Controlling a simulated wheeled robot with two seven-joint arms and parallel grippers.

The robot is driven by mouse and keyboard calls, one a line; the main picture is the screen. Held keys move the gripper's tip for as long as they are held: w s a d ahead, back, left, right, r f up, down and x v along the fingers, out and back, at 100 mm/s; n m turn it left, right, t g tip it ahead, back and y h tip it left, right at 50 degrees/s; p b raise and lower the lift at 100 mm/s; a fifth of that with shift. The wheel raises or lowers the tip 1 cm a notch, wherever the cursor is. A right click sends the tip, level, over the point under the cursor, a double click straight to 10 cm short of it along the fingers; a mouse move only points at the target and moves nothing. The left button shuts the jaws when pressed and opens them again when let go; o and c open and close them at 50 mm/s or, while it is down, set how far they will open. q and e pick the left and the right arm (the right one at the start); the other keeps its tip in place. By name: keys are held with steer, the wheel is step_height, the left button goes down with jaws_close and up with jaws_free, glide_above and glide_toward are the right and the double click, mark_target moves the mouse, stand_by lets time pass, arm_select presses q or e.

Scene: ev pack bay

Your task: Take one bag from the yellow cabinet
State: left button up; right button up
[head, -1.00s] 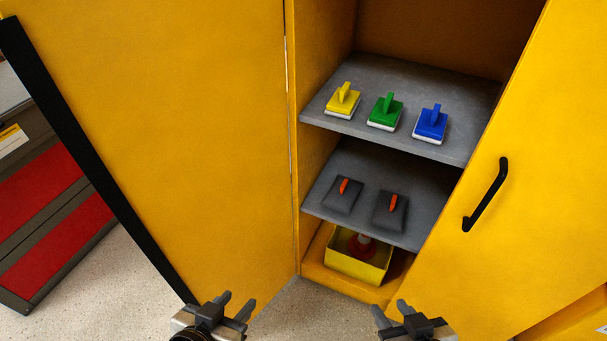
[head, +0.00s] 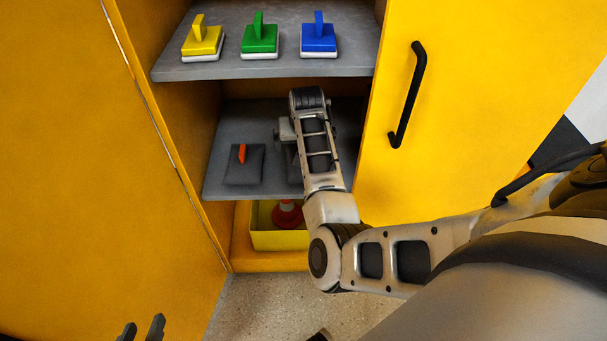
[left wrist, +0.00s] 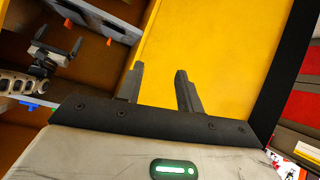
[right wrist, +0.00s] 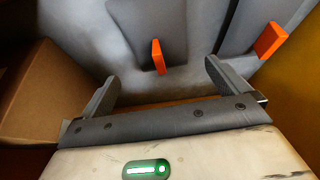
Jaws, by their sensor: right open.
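Two dark grey bags with orange tabs lie on the cabinet's lower shelf. The left bag (head: 243,165) is in plain view in the head view; the right bag is mostly hidden behind my right arm. My right gripper (right wrist: 162,72) is open over a grey bag (right wrist: 185,25), whose orange tab (right wrist: 157,57) shows between the fingertips. I cannot tell whether they touch the bag. The other bag's orange tab (right wrist: 270,40) is to the right there. My left gripper (head: 142,328) is open and empty, low outside the yellow cabinet (head: 180,130); its fingers (left wrist: 160,80) face yellow panel.
The upper shelf (head: 270,72) holds yellow (head: 202,42), green (head: 260,38) and blue (head: 319,38) handled blocks. A yellow bin (head: 265,240) with a red-orange object (head: 287,214) stands below. The open right door with its black handle (head: 408,95) is beside my right arm.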

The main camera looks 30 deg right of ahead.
steer(key=shift+w+a+f, duration=0.15)
steer(key=shift+f, duration=0.3)
steer(key=shift+w+f+b, duration=0.1)
steer(key=shift+f+b, duration=0.25)
steer(key=b+x, duration=0.1)
steer(key=x, duration=0.3)
steer(key=b+x, duration=0.1)
steer(key=x, duration=0.1)
steer(key=shift+s+f+b, duration=0.15)
steer(key=shift+s+b, duration=0.15)
steer(key=shift+b, duration=0.05)
arm_select(q)
step_height(320, 180, down, 7)
steer(key=d+g, duration=0.1)
steer(key=shift+w+r, duration=0.2)
steer(key=shift+w, duration=0.05)
steer(key=shift+d, duration=0.1)
arm_select(e)
steer(key=c, duration=1)
steer(key=shift+c, duration=0.7)
arm_select(q)
steer(key=shift+r, duration=0.1)
